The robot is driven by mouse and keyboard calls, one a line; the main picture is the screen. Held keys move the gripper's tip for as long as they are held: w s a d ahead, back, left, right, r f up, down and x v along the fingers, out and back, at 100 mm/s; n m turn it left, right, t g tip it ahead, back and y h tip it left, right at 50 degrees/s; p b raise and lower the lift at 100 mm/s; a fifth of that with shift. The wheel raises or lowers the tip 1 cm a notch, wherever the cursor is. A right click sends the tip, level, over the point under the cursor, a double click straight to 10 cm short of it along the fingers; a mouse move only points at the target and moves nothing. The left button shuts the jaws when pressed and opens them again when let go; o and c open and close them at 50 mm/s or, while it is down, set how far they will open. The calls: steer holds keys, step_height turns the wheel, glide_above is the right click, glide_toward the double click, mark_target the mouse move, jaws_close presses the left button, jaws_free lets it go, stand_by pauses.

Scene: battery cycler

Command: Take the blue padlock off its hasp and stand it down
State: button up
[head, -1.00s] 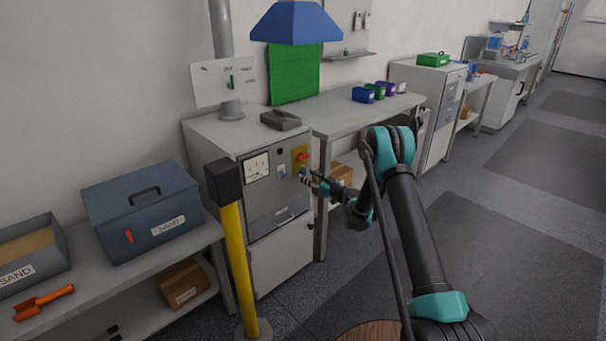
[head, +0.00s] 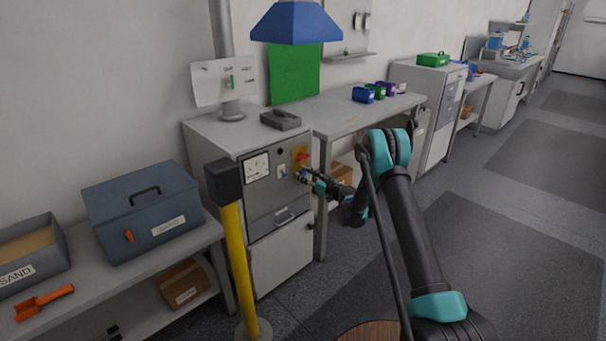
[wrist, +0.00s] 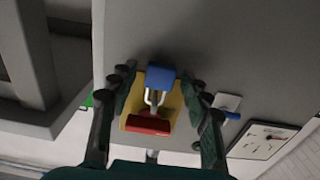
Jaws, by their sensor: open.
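The blue padlock (wrist: 161,78) shows in the wrist view with its pale shackle running to the red switch handle (wrist: 149,124) on a yellow plate (wrist: 173,104). The padlock still hangs at this plate on the cabinet's front panel. My gripper (wrist: 158,82) is open, with one finger on each side of the plate and padlock; I see space between the fingers and the padlock. In the head view my gripper (head: 303,176) is at the upper right of the cabinet front and hides most of the padlock.
The grey cabinet (head: 281,259) carries a dial meter (head: 257,168) and a small white switch (head: 282,171) left of the plate. A yellow post (head: 239,270) stands before it. A grey tray (head: 280,120) lies on top, with bare surface around it.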

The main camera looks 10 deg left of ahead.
steer(key=shift+c, duration=0.3)
steer(key=c, duration=0.9)
steer(key=shift+r, duration=0.1)
steer(key=shift+r, duration=0.55)
steer(key=shift+s+d, duration=0.1)
steer(key=shift+d, duration=0.05)
steer(key=shift+v, duration=3.3)
